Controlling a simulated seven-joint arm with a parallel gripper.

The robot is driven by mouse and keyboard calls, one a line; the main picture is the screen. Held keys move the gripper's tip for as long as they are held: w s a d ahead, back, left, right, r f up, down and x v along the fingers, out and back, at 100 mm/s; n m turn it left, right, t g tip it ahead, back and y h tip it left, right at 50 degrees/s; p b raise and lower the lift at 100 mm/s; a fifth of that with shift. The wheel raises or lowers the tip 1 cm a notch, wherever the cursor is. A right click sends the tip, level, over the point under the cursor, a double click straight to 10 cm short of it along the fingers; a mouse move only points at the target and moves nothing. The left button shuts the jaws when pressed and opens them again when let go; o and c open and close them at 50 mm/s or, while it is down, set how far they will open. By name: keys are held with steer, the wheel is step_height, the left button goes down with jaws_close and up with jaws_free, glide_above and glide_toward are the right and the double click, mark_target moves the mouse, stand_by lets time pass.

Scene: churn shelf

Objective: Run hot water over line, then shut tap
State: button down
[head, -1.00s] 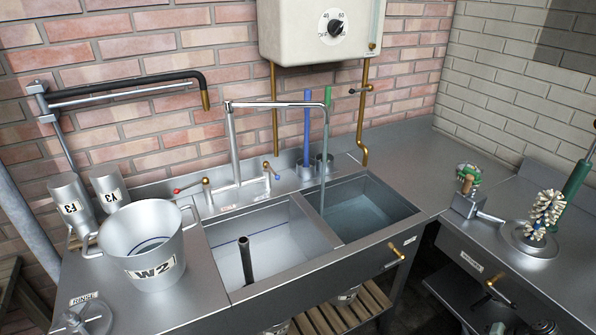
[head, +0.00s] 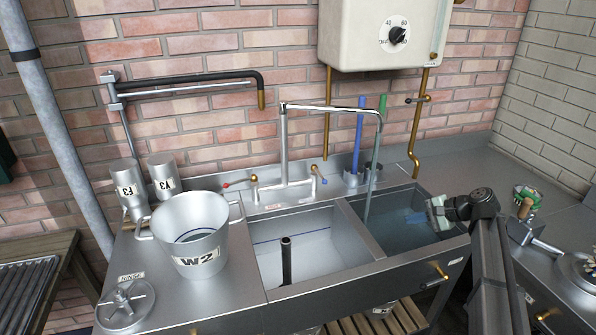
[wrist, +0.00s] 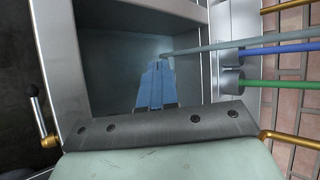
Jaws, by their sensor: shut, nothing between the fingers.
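The swan-neck tap (head: 330,107) stands behind the double sink, its spout over the right basin (head: 455,240). A thin bluish-grey stream (head: 368,190) runs down from the spout into that basin, which looks to hold bluish water; it also shows in the wrist view (wrist: 240,47). At the tap's base are a red-tipped lever (head: 238,184) on the left and a blue-tipped lever (head: 319,174) on the right. A blue line (head: 270,240) marks the left basin's wall; I see none in the right basin. My gripper (head: 410,218) is shut and empty over the right basin, right of the stream.
A standpipe (head: 286,260) rises in the left basin. A bucket marked W2 (head: 190,235) stands on the left drainboard. The heater (head: 375,38), its dial near 60, hangs above. Blue (head: 359,135) and green (head: 380,135) handles stand behind the right basin.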

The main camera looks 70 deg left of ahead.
steer(key=shift+n+h, duration=0.7)
steer(key=shift+n, duration=0.1)
steer(key=s+a, duration=0.5)
steer(key=s, duration=0.2)
steer(key=s+a, duration=0.3)
steer(key=s, duration=0.1)
steer(key=shift+s+a, duration=0.1)
steer(key=shift+a, duration=0.2)
steer(key=s+a+r+n+t+h, duration=0.1)
steer(key=s+a+n, duration=0.2)
steer(key=s+a, duration=0.25)
steer(key=s+a+r+n+h, duration=0.1)
steer(key=s+a+r+n, duration=0.1)
steer(key=s+a, duration=0.4)
step_height(320, 180, up, 13)
steer(key=n+t, duration=0.5)
steer(key=n, duration=0.6)
glide_above(240, 182)
steer(key=s+a, duration=0.2)
steer(key=s, duration=0.1)
step_height(240, 182, down, 10)
steer(key=shift+w+d+f+h, duration=0.2)
steer(key=shift+w+d+h, duration=0.1)
steer(key=shift+d+h, duration=0.15)
